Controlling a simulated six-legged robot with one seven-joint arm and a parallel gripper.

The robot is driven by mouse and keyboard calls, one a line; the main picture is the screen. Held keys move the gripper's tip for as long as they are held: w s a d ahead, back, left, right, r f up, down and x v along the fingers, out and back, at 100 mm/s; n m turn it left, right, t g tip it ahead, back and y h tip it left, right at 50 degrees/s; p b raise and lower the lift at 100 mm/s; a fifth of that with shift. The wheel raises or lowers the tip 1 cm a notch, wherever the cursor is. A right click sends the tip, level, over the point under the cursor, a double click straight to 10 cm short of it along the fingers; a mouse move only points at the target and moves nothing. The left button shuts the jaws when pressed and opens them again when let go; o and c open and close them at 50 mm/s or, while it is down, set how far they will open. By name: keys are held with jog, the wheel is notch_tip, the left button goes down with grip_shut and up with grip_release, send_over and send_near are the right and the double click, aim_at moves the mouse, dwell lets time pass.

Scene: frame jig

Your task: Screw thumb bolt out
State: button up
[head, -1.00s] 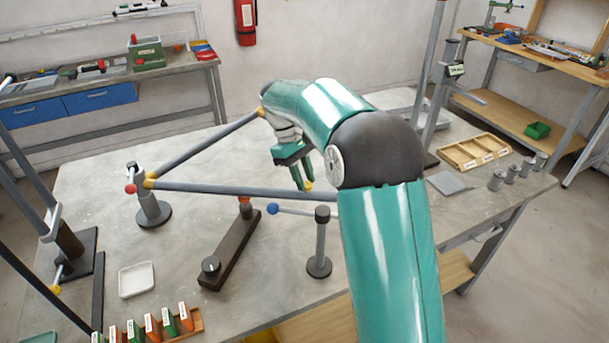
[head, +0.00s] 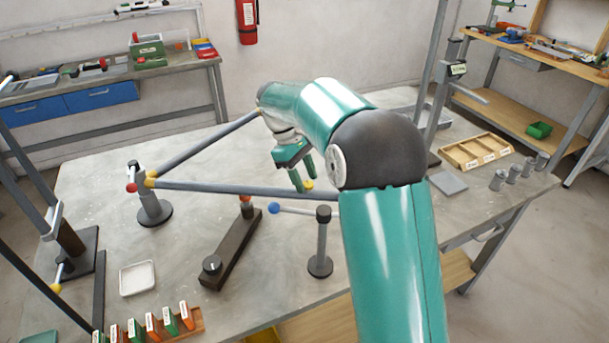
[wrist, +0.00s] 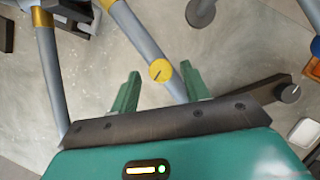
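The thumb bolt is a round yellow knob with a dark slot line (wrist: 160,71), on a grey tube (wrist: 141,34) of the frame in the wrist view. In the head view its yellow top (head: 309,185) shows beside my fingers. My gripper (wrist: 158,78) is open, with its two green fingers apart and nothing between their pads that I can see being held. In the wrist view the knob appears between and just past the fingertips, with a gap on both sides. In the head view my gripper (head: 303,181) points down at the frame, partly beside my arm.
Grey frame tubes (head: 235,189) meet at yellow collars on a round-based stand (head: 154,212). A dark bar with a knob (head: 231,250) and a post with a blue-ended rod (head: 320,245) stand in front. A white tray (head: 137,278) lies at left.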

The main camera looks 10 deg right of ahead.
jog(key=shift+s+r, duration=0.1)
jog(key=v, duration=1.4)
jog(key=shift+d, duration=0.15)
